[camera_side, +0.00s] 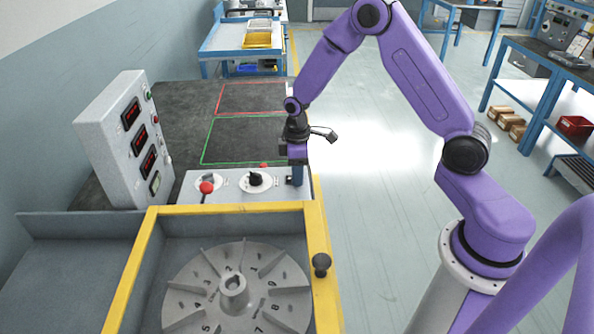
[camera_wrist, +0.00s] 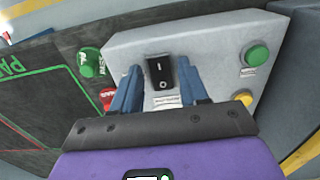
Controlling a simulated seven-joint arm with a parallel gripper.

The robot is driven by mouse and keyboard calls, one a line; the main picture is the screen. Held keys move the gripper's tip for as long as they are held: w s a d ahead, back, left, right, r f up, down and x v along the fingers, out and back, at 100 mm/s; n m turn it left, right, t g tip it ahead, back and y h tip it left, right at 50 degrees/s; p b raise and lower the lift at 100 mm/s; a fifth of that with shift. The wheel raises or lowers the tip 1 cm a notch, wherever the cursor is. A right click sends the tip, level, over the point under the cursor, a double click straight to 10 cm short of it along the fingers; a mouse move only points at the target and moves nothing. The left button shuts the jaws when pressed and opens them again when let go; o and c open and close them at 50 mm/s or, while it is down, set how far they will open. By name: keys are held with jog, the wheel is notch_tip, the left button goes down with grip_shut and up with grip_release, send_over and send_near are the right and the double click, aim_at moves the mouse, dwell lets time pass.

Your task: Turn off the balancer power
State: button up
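In the wrist view a black rocker switch (camera_wrist: 159,72) sits on a light grey panel face (camera_wrist: 215,45). It bears a white line mark on its upper part, and a small white label below it is too small to read. My gripper (camera_wrist: 160,82) has its two blue fingers apart, one on each side of the switch; I cannot tell whether they touch it. In the side view my gripper (camera_side: 297,174) points down at the right end of the grey control box (camera_side: 228,190) and hides the switch there.
The wrist view shows green buttons (camera_wrist: 257,54) (camera_wrist: 91,62), a red button (camera_wrist: 107,98) and a yellow one (camera_wrist: 243,97). The side view shows a red-balled lever (camera_side: 206,188), a black knob (camera_side: 256,179), a display cabinet (camera_side: 125,135) and a yellow-framed bay with a bladed rotor (camera_side: 238,290).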

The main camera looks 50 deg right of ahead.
grip_shut()
jog(key=shift+w+a, duration=0.1)
jog(key=shift+a, duration=0.05)
jog(key=shift+w+a+r+g+h, duration=0.1)
jog(key=shift+w+g+h, duration=0.1)
jog(key=shift+g+h, duration=0.9)
jog(key=shift+o, duration=1.5)
grip_release()
jog(key=v, duration=1.7)
jog(key=shift+r, duration=0.25)
